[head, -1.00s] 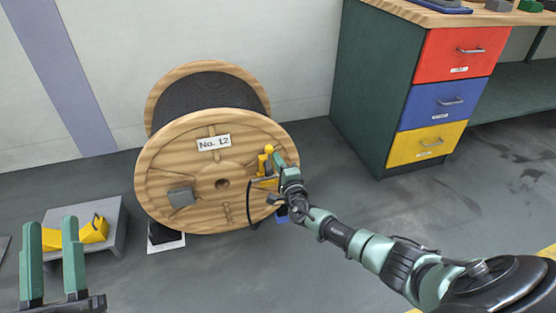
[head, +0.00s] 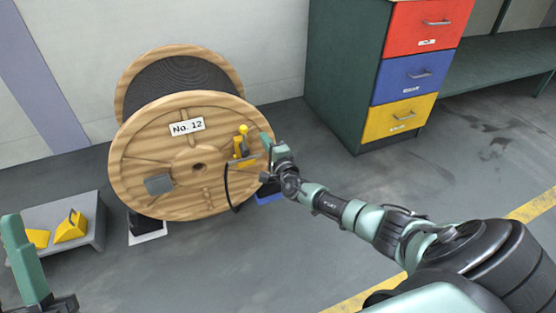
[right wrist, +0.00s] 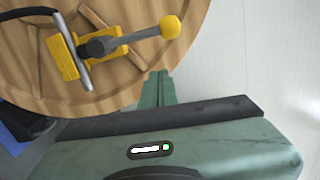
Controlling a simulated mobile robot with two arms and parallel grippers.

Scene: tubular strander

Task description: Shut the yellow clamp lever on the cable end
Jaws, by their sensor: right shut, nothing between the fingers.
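The yellow clamp (head: 240,149) is mounted on the front flange of the wooden cable reel (head: 140,165), near its right edge. Its lever, a grey bar with a yellow ball knob (right wrist: 171,27), points right in the right wrist view; the knob also shows in the head view (head: 244,129). The cable end (right wrist: 68,36) passes by the clamp's yellow block. I cannot tell if the clamp grips it. My right gripper (head: 265,142) is shut and empty, just right of the clamp, apart from the knob. Its fingertips show in the right wrist view (right wrist: 159,76). My left gripper (head: 14,225) is partly cut off at lower left.
A grey platform (head: 88,225) with yellow wedges (head: 70,227) stands left of the reel. A dark green cabinet (head: 345,80) with red, blue and yellow drawers stands at the back right. Blue and black chocks sit under the reel. The floor between reel and cabinet is clear.

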